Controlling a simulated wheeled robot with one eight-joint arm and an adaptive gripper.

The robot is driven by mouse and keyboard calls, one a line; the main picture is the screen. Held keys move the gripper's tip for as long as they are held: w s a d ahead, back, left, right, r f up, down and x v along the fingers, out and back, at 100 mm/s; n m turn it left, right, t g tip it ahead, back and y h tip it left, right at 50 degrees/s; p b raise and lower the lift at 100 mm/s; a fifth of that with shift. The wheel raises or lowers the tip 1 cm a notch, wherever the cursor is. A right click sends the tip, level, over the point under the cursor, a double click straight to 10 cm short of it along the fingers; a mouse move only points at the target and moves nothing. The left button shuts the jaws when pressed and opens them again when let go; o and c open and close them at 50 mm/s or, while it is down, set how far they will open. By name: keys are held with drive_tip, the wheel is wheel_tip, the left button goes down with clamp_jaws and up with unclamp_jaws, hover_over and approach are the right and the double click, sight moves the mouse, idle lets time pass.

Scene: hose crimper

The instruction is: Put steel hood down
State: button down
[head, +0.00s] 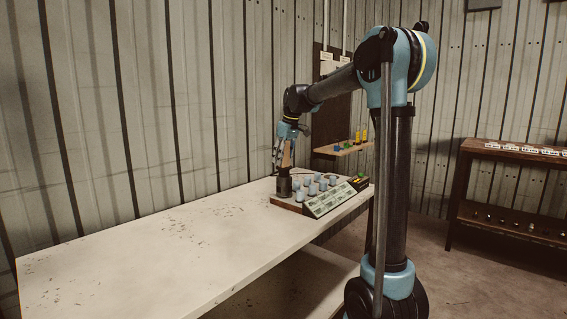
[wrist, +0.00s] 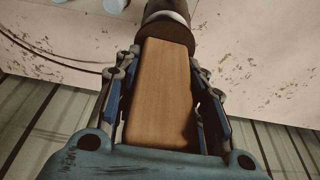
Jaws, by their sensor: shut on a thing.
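The steel hood (head: 284,184) looks like a short dark cylinder below a wooden handle (head: 287,156). It hangs or stands upright at the left end of the board on the white workbench; I cannot tell whether it touches the surface. My gripper (head: 283,150) points down and is shut on the wooden handle. In the wrist view the handle (wrist: 160,90) fills the space between the two fingers (wrist: 160,105). The dark, round steel end (wrist: 167,25) shows beyond it, against the pale bench top. The hood's lower rim is hidden.
A board (head: 287,205) with several pale blue cylinders (head: 312,188) and a sloped labelled panel (head: 333,199) sits beside the hood. The long white bench (head: 150,255) is clear to the left. A small wall shelf (head: 345,149) and a brown rack (head: 515,152) stand farther right.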

drive_tip(key=shift+f, duration=0.55)
drive_tip(key=c, duration=1)
unclamp_jaws()
